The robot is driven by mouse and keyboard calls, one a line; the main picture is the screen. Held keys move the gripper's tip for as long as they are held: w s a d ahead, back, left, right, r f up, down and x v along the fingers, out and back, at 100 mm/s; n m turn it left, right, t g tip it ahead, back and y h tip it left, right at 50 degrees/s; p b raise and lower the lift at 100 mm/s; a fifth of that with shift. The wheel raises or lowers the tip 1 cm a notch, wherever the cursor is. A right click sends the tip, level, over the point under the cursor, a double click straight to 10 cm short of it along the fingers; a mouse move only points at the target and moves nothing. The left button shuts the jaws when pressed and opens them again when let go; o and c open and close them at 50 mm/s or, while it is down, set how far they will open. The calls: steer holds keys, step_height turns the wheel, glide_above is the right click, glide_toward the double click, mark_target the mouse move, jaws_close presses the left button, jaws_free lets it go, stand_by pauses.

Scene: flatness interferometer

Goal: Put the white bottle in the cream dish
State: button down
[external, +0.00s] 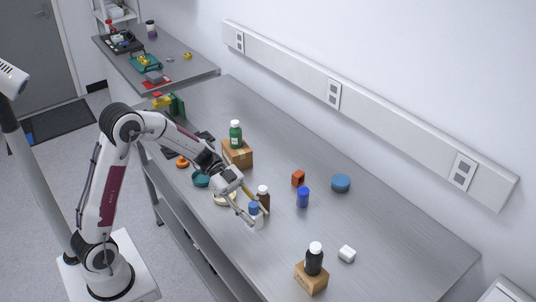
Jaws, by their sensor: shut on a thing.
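The white bottle (258,222) has a blue cap and is near the front edge of the bench. My gripper (256,214) is shut on it, with one finger on either side. The bottle looks upright; I cannot tell whether its base touches the bench. The cream dish (221,203) lies to the left of the bottle, mostly hidden under my gripper, so I cannot see inside it.
A teal dish (200,181), a cardboard box (238,156) bearing a green bottle (235,134), and a blue cup (303,198) are nearby.

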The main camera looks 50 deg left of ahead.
steer(key=shift+a, duration=0.1)
steer(key=w+a+n+t+y, duration=0.1)
steer(key=a+n+t+y, duration=0.1)
steer(key=a, duration=1)
steer(key=w+a+n+t+y, duration=0.2)
steer(key=a+n+t, duration=0.3)
steer(key=a, duration=0.8)
steer(key=shift+w+a+r, duration=0.3)
steer(key=shift+r, duration=0.05)
step_height(320, 180, down, 6)
steer(key=shift+f, duration=0.15)
steer(key=shift+f, duration=0.1)
steer(key=shift+f, duration=1.75)
steer(key=shift+f, duration=0.1)
